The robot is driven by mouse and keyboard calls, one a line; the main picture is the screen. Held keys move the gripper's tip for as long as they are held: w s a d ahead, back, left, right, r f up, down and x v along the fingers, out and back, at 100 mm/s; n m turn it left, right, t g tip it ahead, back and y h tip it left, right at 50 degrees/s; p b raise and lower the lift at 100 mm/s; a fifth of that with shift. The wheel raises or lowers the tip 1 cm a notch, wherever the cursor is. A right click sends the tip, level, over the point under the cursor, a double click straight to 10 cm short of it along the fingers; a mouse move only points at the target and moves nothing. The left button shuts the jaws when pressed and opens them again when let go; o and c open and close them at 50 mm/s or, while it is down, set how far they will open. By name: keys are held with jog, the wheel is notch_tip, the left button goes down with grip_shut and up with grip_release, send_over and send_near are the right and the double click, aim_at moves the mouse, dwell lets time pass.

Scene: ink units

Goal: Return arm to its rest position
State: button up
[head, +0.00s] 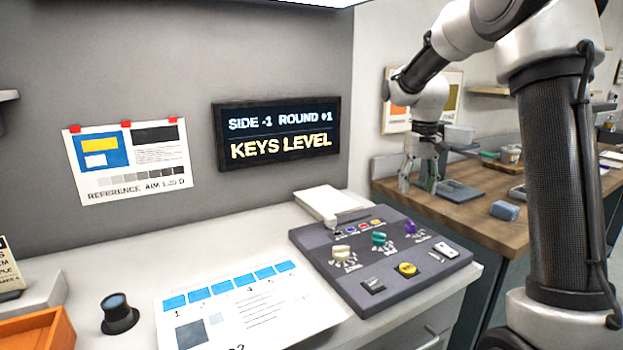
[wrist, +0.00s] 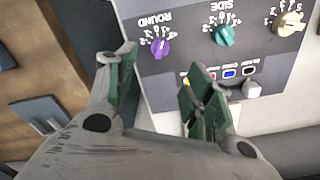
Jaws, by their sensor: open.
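My arm reaches in from the right of the head view, and my gripper (head: 418,178) hangs pointing down beyond the right end of the dark console (head: 343,293). In the wrist view my gripper (wrist: 160,85) is open with nothing between its green-padded fingers. The console (wrist: 185,85) lies under and past the fingertips. Its purple knob (wrist: 160,49) labelled ROUND, teal knob (wrist: 225,36) labelled SIDE and cream knob (wrist: 289,23) show there, apart from the fingers. A yellow button (head: 407,269) sits on the console's front part.
A wall display (head: 278,133) reads SIDE -1 ROUND +1, KEYS LEVEL. A printed sheet (head: 250,310) and a dark round loupe-like object (head: 118,312) lie on the white counter. The wooden bench (head: 460,212) at right carries a blue block (head: 505,210) and a grey plate (head: 458,192).

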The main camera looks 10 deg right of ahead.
jog(key=s+r+t, duration=0.2)
jog(key=s, duration=1.3)
jog(key=s+r+n+t, duration=0.1)
jog(key=s+r+t, duration=0.1)
jog(key=s, duration=1.4)
jog(key=shift+s+a, duration=0.15)
jog(key=shift+a, duration=0.25)
jog(key=shift+r, duration=0.1)
